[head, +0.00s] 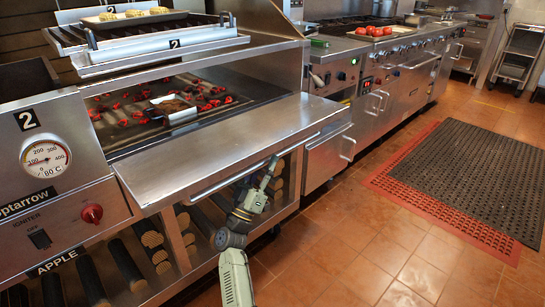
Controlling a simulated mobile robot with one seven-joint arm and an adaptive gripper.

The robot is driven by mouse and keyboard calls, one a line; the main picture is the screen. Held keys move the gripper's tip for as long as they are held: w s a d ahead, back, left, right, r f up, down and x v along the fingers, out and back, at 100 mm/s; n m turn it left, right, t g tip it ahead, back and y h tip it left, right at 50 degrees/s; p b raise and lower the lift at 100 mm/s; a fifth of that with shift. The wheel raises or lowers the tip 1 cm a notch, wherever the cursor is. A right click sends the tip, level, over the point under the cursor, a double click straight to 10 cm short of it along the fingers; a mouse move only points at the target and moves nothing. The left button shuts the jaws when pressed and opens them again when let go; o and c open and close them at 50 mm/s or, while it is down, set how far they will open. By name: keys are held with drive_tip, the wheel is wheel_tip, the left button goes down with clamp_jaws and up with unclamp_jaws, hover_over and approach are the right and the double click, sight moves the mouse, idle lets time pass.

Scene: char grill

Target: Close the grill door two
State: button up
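The grill door (225,145) of the unit marked 2 is folded down and lies nearly level, like a shelf, in front of the open grill mouth. A thin handle bar (215,187) runs along its front edge. My gripper (273,160) is at that front edge, by the handle bar, right of the door's middle. It is small and seen from behind, so I cannot tell whether its fingers are open, shut or touching the bar. Inside the grill, glowing coals (130,108) lie around a metal pan (174,108).
A rack with a tray of food (135,18) sits above the opening. A thermometer dial (46,158) and red knob (92,213) are on the left panel. Wood logs (125,262) fill the lower shelf. Tiled floor is open to the right, with mats (470,170) farther off.

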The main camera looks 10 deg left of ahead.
drive_tip(key=shift+r, duration=0.1)
drive_tip(key=shift+c, duration=0.4)
clamp_jaws()
idle(0.6)
